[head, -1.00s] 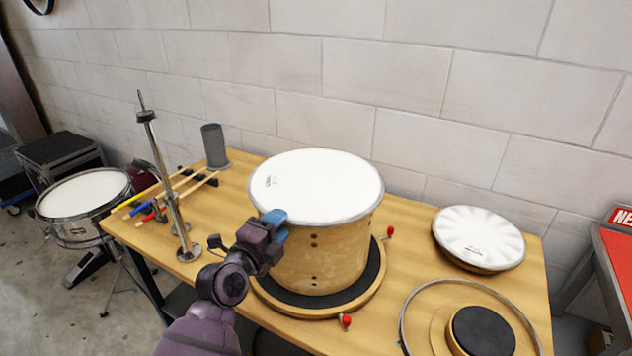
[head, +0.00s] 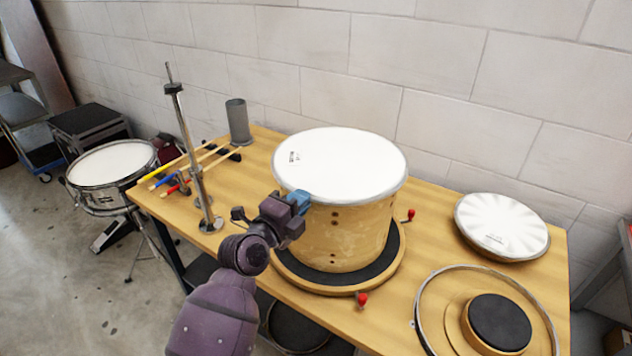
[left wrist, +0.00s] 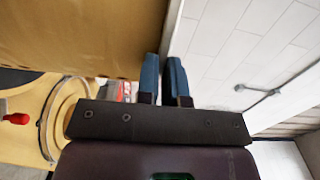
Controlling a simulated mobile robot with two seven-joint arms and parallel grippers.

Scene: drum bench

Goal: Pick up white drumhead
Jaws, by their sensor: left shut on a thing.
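The white drumhead (head: 345,165) with a metal rim sits flat on top of the wooden drum shell (head: 345,240), which stands on a round black-topped base. My left gripper (head: 297,201) is at the near left edge of the drumhead, its blue fingers at the rim. In the left wrist view the fingers (left wrist: 163,78) are close together, shut on the thin edge of the drumhead (left wrist: 172,30), beside the shell wall (left wrist: 80,35). The exact grip is partly hidden by the fingers. My right gripper is in neither current view.
A second pale, ribbed head (head: 502,226) lies at the table's right. A metal hoop (head: 418,318) surrounds a round black pad (head: 500,322) in front of it. A metal stand (head: 190,140), drumsticks (head: 195,165) and a grey cylinder (head: 238,122) are at the left.

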